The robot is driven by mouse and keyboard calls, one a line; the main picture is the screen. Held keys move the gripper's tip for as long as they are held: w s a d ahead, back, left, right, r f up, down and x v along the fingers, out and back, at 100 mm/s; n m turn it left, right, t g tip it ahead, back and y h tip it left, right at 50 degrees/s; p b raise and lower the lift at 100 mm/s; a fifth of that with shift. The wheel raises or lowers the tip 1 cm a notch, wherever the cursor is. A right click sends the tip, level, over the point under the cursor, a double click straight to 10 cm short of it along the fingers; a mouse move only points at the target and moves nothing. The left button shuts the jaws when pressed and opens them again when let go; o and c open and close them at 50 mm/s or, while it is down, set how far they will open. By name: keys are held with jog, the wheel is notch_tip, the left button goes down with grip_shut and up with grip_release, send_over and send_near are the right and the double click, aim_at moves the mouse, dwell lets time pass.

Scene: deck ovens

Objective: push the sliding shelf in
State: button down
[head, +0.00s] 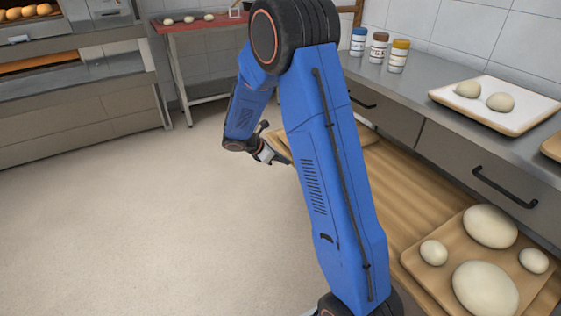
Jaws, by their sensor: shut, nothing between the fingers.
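The sliding shelf (425,190) is a long light-brown wooden board below the drawers of the counter on the right. It sticks out from under the counter front over the floor. My blue arm crosses in front of it and hides much of its left edge. My gripper (284,160) is shut and empty, left of the arm's large blue link, near the far left part of the shelf. Whether its fingertips touch the shelf edge is hard to tell.
A wooden board (412,260) with large and small dough pieces lies on the shelf's near part. The counter (420,90) above holds a tray (525,117) and jars. A red-topped table (205,24) and ovens (70,90) stand behind. The floor at left is clear.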

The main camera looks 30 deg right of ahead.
jog(key=d, duration=2)
jog(key=w+d, duration=0.1)
jog(key=d, duration=1)
jog(key=shift+d, duration=0.7)
jog(key=shift+r, duration=0.1)
jog(key=a, duration=0.4)
jog(key=shift+a, duration=0.25)
jog(key=v, duration=0.9)
jog(key=shift+a+r, duration=0.25)
jog(key=shift+r, duration=0.05)
